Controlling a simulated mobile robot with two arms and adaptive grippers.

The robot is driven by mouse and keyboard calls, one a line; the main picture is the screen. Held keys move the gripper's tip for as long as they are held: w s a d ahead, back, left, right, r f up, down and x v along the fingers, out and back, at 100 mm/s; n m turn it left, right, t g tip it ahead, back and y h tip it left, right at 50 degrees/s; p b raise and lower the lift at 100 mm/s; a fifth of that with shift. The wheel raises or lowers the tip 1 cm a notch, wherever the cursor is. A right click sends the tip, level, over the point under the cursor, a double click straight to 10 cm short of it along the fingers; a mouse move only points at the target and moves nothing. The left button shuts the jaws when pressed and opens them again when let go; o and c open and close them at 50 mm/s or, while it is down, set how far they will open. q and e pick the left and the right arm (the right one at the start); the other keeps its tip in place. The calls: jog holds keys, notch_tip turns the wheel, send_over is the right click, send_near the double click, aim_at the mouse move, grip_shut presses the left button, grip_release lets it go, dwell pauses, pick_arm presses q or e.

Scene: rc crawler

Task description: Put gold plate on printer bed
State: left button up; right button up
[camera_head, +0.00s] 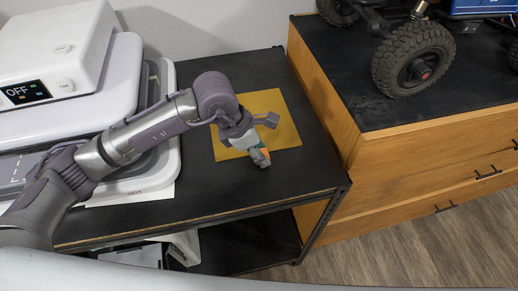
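The flat, square gold plate (257,102) lies on the black table top, right of the white machine. My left gripper (268,139) is over the plate with its two fingers spread apart, and it hides part of the plate's middle. I see nothing between the fingers. Whether the fingertips touch the plate cannot be told. The white machine (120,75) at the left has a screen reading OFF. A grey, flat surface with markings (14,172) shows low on it, partly behind my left arm; whether this is the printer bed is unclear. My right gripper is not in view.
The black table (205,190) has free room around the plate. A wooden cabinet with a black top (340,55) stands close at the right, carrying a blue crawler with big tyres (413,62). A lower shelf (245,243) holds white items at its left.

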pick_arm(q)
jog(key=shift+o, duration=1.2)
jog(key=shift+w+a, duration=0.15)
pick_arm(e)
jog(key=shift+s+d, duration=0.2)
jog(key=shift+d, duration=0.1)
